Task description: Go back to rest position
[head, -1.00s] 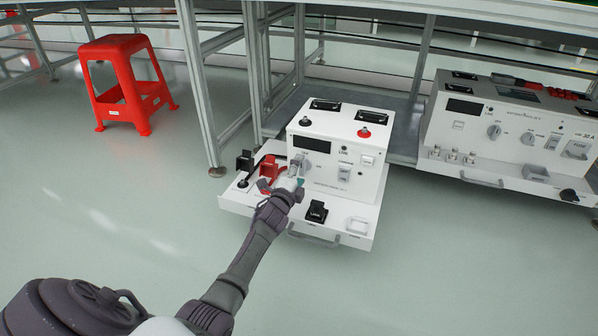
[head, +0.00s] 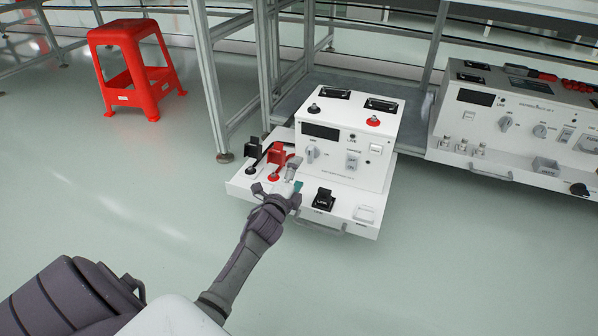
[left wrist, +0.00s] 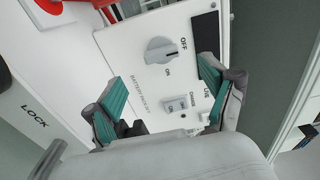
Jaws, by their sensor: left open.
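My left gripper (head: 292,181) is in front of the white control box (head: 350,120), near its lower left front, above the box's pull-out base shelf. In the left wrist view its two teal-padded fingers (left wrist: 162,98) stand wide apart with nothing between them. Beyond them the box face shows a grey rotary knob (left wrist: 160,50) with OFF and ON marks and a white rocker switch (left wrist: 174,104). The knob also shows in the head view (head: 312,153), just above the gripper, apart from it as far as I can tell. My right gripper is in neither view.
A red lever (head: 275,160) and a black lever (head: 254,148) stand on the shelf left of my gripper. A black LOCK piece (head: 324,199) is to its right. A second device (head: 515,125) stands at right. A red stool (head: 136,68) stands far left.

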